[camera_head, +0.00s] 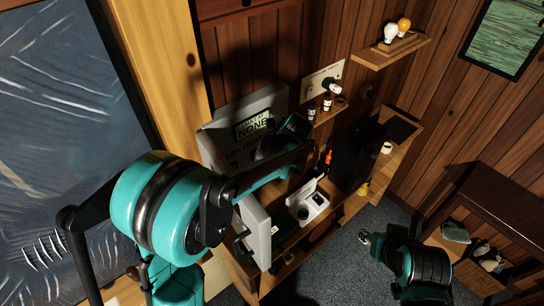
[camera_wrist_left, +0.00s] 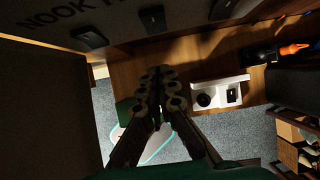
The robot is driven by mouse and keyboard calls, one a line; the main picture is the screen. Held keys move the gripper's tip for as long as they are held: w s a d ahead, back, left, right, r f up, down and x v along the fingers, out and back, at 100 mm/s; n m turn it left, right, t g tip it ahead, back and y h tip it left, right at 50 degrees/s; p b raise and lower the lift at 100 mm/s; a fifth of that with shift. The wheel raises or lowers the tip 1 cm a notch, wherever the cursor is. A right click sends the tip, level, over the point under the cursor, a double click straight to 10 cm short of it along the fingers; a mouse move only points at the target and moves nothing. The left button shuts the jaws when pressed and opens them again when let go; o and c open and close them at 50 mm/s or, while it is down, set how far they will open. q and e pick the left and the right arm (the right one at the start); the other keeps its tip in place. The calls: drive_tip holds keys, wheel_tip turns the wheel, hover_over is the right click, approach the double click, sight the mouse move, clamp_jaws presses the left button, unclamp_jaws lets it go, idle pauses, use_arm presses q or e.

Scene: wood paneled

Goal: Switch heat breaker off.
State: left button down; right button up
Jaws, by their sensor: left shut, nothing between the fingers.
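A grey breaker box (camera_head: 222,127) is on the wood-paneled wall in the head view, with a display-like label on its upper part. The left wrist view shows its face (camera_wrist_left: 40,12) with printed "NOOK" lettering and black switches (camera_wrist_left: 90,38), (camera_wrist_left: 152,19), (camera_wrist_left: 221,9) in a row. I cannot tell which switch is the heat breaker or its position. My left gripper (camera_wrist_left: 162,88) is shut and empty, just below the switch row in that view. In the head view my left arm hides part of the box. My right gripper (camera_head: 368,239) is low at the right, away from the box.
A grey flap-like panel (camera_head: 256,229) hangs below the box. A white device (camera_head: 308,203) sits on the wooden shelf, also in the wrist view (camera_wrist_left: 219,92). A black box (camera_head: 352,155) and small bottles (camera_head: 327,102) stand to the right. Carpet (camera_head: 345,265) is open below.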

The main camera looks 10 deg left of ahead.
use_arm(q)
drive_tip(key=w+a+f, duration=0.1)
drive_tip(key=a, duration=0.1)
drive_tip(key=w+a+f, duration=0.2)
drive_tip(key=shift+f+p, duration=0.15)
drive_tip(key=shift+p, duration=0.2)
drive_tip(key=shift+w+a+f+t+y+b, duration=0.15)
drive_tip(key=shift+t+y+b, duration=0.2)
drive_tip(key=shift+b, duration=0.35)
drive_tip(key=shift+r+p, duration=0.35)
drive_tip(key=shift+r, duration=0.4)
